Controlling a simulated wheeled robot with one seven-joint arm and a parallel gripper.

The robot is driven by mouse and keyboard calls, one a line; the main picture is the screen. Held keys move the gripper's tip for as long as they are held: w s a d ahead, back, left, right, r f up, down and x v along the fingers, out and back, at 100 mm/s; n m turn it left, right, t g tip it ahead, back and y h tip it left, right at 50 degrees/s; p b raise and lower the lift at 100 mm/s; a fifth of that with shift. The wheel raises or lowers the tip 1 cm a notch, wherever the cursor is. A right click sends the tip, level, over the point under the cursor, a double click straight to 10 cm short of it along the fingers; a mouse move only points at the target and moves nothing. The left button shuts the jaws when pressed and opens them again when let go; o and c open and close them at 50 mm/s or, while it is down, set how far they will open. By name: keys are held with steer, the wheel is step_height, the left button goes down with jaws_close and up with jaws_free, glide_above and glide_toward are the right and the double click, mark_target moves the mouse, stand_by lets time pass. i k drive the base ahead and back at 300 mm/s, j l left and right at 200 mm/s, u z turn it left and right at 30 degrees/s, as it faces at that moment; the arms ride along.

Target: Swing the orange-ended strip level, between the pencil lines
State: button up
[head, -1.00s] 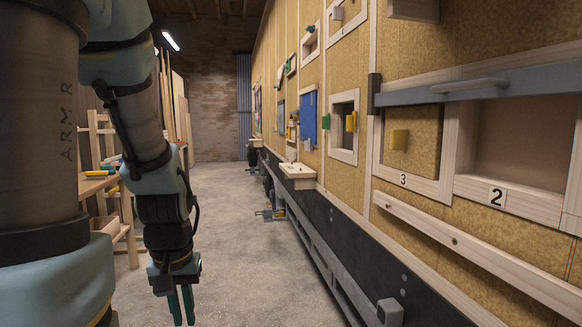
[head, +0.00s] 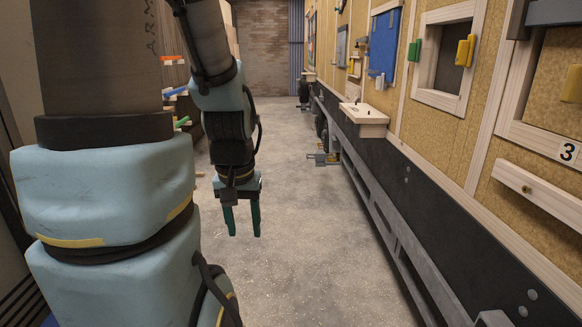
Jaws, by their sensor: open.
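My gripper (head: 243,215) hangs down in the middle left of the head view, above the bare concrete floor. Its two green fingers are apart with nothing between them. It is well away from the panelled wall on the right. I cannot make out an orange-ended strip or pencil lines. A pale wooden strip (head: 553,200) with one bolt sits on the wall below the number 3 panel and runs out of the picture at the right; no orange shows on its visible part.
A blue panel (head: 383,45) hangs farther along. The floor (head: 300,240) between is clear.

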mark_target(355, 97)
steer(key=i, duration=2.65)
steer(key=i+l, duration=0.1)
steer(key=i, duration=2.6)
steer(key=j+u, duration=0.05)
steer(key=j, duration=0.05)
